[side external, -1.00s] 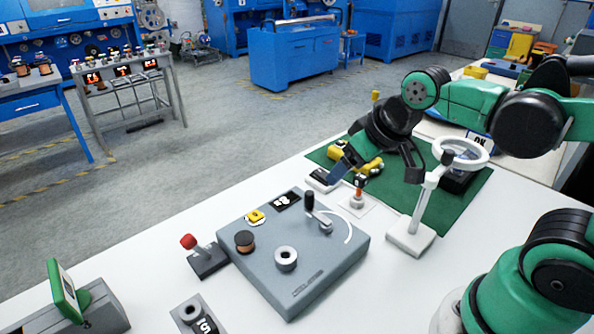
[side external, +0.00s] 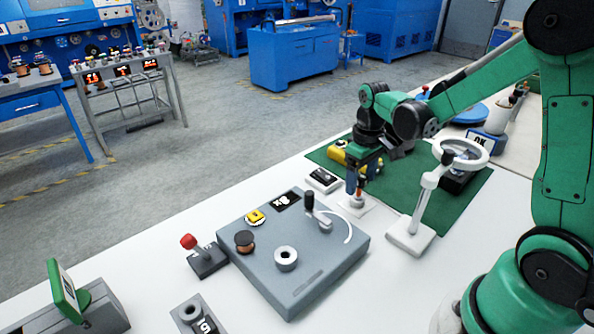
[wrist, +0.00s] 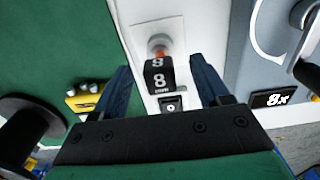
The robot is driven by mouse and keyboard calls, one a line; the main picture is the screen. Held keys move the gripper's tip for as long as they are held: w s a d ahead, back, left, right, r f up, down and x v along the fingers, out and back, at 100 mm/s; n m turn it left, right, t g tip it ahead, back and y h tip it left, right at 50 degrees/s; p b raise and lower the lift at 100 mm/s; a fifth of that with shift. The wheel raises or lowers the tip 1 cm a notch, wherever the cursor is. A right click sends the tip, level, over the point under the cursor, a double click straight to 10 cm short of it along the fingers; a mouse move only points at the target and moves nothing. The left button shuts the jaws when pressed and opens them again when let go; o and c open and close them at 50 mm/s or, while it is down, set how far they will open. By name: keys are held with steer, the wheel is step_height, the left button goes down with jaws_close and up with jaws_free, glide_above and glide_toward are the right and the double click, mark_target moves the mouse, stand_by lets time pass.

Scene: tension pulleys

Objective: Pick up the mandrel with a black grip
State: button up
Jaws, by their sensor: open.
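The mandrel (side external: 358,197) stands upright on a small white plate at the near-left edge of the green mat. It has a grey foot and an orange band, and its top is hidden by my fingers in the side view. In the wrist view its black grip (wrist: 159,72), marked 8, shows between my fingers, with the orange band and grey foot behind it. My gripper (side external: 361,180) points down over the mandrel, open, with one blue finger on each side. The wrist view shows clear gaps between the fingers and the grip.
A grey winding unit (side external: 280,270) with a black-handled crank (side external: 310,203) stands at the front left. A white magnifier stand (side external: 412,238) is close on the right. A small black-topped box (side external: 323,179) and a yellow object (side external: 338,152) lie close by.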

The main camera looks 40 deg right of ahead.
steer(key=shift+f, duration=1.05)
steer(key=shift+c, duration=0.2)
jaws_close()
steer(key=shift+r, duration=0.1)
step_height(320, 180, up, 20)
step_height(320, 180, up, 5)
glide_above(361, 176)
stand_by(0.8)
